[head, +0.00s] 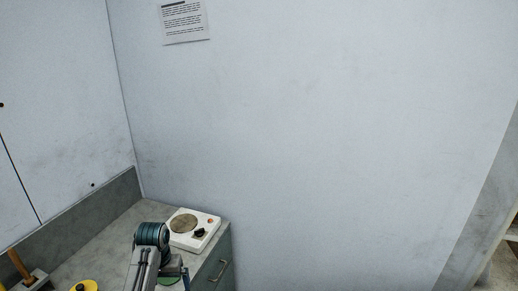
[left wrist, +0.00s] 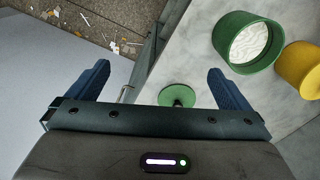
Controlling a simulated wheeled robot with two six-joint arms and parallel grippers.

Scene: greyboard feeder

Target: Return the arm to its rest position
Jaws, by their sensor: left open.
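My left arm (head: 150,245) comes up from the bottom edge of the head view, over the grey worktop. My left gripper (left wrist: 160,80) shows in the left wrist view with its two blue fingers wide apart and nothing between them. Below and beyond the fingers lies a round green lid with a dark knob (left wrist: 178,95), apart from them. In the head view the gripper is mostly hidden behind the arm. My right gripper is not in view.
A white hot plate (head: 207,238) stands at the counter's back corner. An open green canister (left wrist: 236,60) with white contents stands beside a yellow one (left wrist: 300,72). A drawer handle (head: 218,271) is on the cabinet front. Scraps litter the floor (left wrist: 95,25).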

